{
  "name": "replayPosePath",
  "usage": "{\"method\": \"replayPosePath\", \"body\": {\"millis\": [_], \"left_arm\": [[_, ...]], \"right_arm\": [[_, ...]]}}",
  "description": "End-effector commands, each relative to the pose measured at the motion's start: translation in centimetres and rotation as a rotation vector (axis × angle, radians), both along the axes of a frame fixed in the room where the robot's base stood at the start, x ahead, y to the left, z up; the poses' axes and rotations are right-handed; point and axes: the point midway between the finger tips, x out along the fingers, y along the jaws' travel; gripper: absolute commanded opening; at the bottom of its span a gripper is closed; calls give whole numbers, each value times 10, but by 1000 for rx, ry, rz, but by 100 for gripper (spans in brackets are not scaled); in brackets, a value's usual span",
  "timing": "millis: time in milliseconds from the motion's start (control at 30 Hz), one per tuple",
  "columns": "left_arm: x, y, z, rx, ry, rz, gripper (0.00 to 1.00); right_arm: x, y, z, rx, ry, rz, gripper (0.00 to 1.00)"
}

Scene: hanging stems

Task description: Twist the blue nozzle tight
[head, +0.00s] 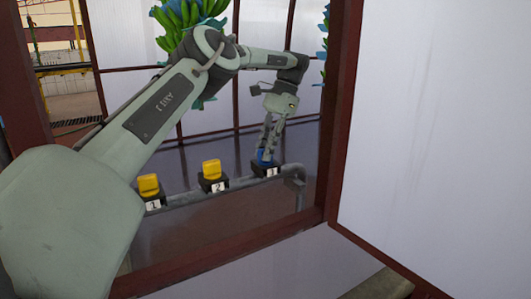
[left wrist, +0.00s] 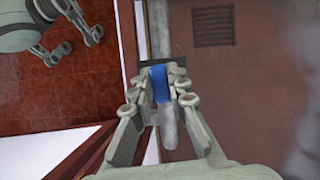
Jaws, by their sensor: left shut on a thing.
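The blue nozzle (head: 265,155) stands on the black base numbered 3 at the right end of a grey pipe. My left gripper (head: 267,147) reaches down to it from above, with its fingers around it. In the left wrist view the blue nozzle (left wrist: 159,84) sits between the two fingertips of my left gripper (left wrist: 160,95), which are shut on its sides. The fingers hide part of the nozzle in the head view. My right gripper (left wrist: 72,40) shows at the upper left of the left wrist view, its fingers apart and empty.
Two yellow knobs, one on the base numbered 1 (head: 149,186) and one on the base numbered 2 (head: 211,170), stand along the grey pipe (head: 185,199). A dark red frame (head: 341,110) and a white panel (head: 430,110) stand on the right. Green bananas (head: 184,18) hang behind my arm.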

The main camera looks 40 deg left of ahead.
Motion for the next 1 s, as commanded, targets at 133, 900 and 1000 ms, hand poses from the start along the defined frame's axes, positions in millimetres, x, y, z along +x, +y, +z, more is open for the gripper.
{"method": "replayPosePath", "body": {"millis": [133, 900, 1000], "left_arm": [[0, -1, -2, -2, 3, -1, 0], [0, 0, 0, -1, 2, -1, 59], [0, 0, 0, -1, 1, -1, 59]], "right_arm": [[0, 0, 0, 0, 0, 0, 40], [0, 0, 0, 0, 1, 0, 40], [0, 0, 0, 0, 1, 0, 40]]}}
